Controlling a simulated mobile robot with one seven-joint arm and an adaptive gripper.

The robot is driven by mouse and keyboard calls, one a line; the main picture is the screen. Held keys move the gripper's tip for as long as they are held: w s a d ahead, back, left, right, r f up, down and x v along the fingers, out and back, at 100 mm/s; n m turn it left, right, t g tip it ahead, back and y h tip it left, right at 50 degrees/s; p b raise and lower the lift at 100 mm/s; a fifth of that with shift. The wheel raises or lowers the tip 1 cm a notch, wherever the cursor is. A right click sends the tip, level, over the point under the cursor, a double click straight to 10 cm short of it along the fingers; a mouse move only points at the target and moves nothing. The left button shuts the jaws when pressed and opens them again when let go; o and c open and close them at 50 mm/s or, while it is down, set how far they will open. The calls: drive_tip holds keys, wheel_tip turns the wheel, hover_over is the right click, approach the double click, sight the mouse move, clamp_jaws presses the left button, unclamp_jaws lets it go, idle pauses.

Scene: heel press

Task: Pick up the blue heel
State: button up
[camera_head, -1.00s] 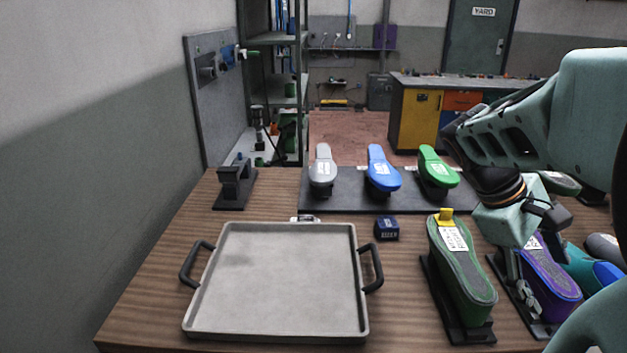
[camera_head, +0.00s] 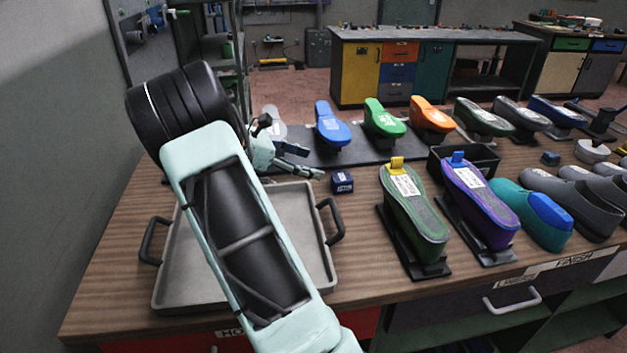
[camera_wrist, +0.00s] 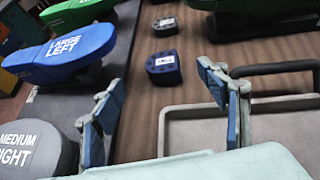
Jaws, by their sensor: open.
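A small dark blue heel block (camera_head: 342,182) with a white label sits on the wooden table, just right of the tray's back corner. In the wrist view the heel (camera_wrist: 163,67) lies ahead of the fingertips, roughly centred between them. My gripper (camera_head: 312,162) is open and empty, just left of and behind the heel in the head view. Its two fingers also show in the wrist view (camera_wrist: 162,88), spread apart. The fingers look clear of the heel. A second small dark block (camera_wrist: 165,26) lies farther off in the wrist view.
The grey tray (camera_head: 175,278) with a black handle (camera_head: 330,222) lies beside the heel. Behind are a blue sole form (camera_head: 331,124) and a green one (camera_head: 383,118) on a dark board. A green shoe form (camera_head: 415,213) and a purple one (camera_head: 480,205) stand to the right.

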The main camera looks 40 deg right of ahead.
sight(339, 176)
drive_tip(key=shift+w+a+f, duration=0.15)
drive_tip(key=shift+w+f, duration=0.25)
drive_tip(key=shift+f, duration=0.05)
drive_tip(key=shift+d+f, duration=0.2)
drive_tip(key=shift+f, duration=0.1)
drive_tip(key=x, duration=0.4)
drive_tip(key=shift+s+d+f, duration=0.1)
drive_tip(key=shift+d+f, duration=0.05)
drive_tip(key=shift+d, duration=0.15)
drive_tip(key=shift+s+x, duration=0.15)
drive_tip(key=shift+x, duration=1.2)
drive_tip(key=shift+s+x, duration=0.15)
drive_tip(key=shift+x, duration=1.2)
drive_tip(key=shift+a, duration=0.15)
drive_tip(key=shift+c, duration=0.6)
drive_tip(key=c, duration=1.2)
